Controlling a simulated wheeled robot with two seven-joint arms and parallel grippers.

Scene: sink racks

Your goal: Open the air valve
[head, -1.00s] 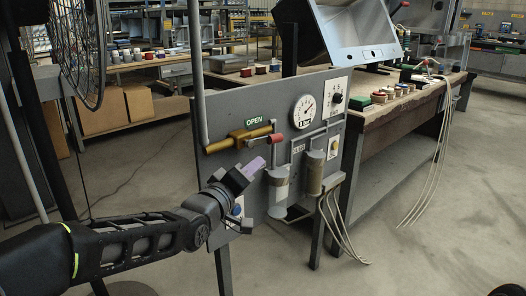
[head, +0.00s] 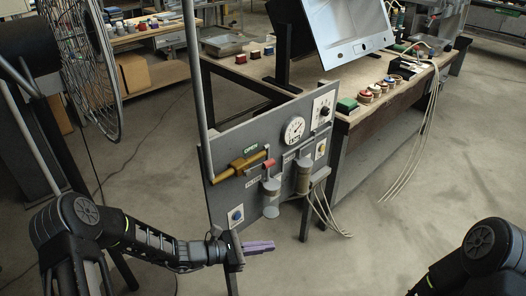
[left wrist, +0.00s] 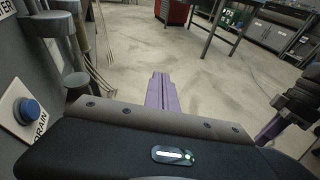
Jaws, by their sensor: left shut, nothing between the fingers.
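The air valve (head: 236,164) is a brass fitting on a brass pipe at the left of the grey panel, under a green OPEN label (head: 250,148). Its red handle grip (head: 269,164) sits at the pipe's right end; the lever's exact angle is hard to tell. My left gripper (head: 262,246) has purple fingers, shut and empty, below the panel's lower edge and well below the valve, apart from it. Its fingers (left wrist: 160,90) point over bare floor in the left wrist view. My right gripper (left wrist: 272,126) shows partly at the right edge there; its jaw opening is unclear.
The panel also carries a gauge (head: 294,129), a black knob (head: 325,111), a blue drain button (head: 236,215) and filter cylinders (head: 271,191). Hoses (head: 322,212) hang at its right. A workbench (head: 362,112) stands behind. The floor in front is clear.

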